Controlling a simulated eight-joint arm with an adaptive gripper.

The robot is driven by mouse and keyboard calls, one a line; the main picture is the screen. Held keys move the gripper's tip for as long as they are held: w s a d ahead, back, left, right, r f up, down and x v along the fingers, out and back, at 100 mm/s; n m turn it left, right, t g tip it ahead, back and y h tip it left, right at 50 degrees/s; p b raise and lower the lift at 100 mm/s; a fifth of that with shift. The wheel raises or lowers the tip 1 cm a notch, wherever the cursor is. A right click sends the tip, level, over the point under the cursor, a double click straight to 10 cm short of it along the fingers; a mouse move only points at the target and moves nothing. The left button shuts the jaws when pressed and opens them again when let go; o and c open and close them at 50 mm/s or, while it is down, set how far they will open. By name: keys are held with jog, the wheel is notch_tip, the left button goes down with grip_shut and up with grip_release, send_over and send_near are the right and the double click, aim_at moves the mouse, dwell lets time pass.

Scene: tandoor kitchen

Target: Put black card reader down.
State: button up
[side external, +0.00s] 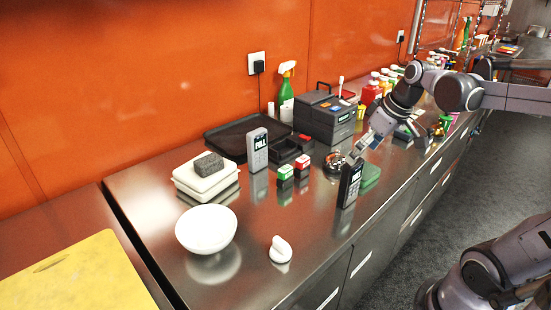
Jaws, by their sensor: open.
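The black card reader (349,186) stands upright on the steel counter near its front edge. Its lower end appears to rest on the counter, with a dark reflection below it. My gripper (358,157) is open at the reader's top end, reaching down from the upper right. The fingertips are small here, and I cannot tell whether they touch the reader.
A green pad (371,175) lies just right of the reader. Left are a grey card reader (257,150), small green and red boxes (285,173), a white bowl (206,229) and a white object (280,249). A dark cash register (325,117) stands behind.

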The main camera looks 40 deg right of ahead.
jog(key=v, duration=0.6)
jog(key=a+f+t, duration=0.2)
jog(key=a+f, duration=0.7)
jog(key=a, duration=0.4)
jog(key=shift+s+a+f+t, duration=0.25)
jog(key=shift+s+f+t, duration=0.05)
jog(key=shift+s, duration=0.05)
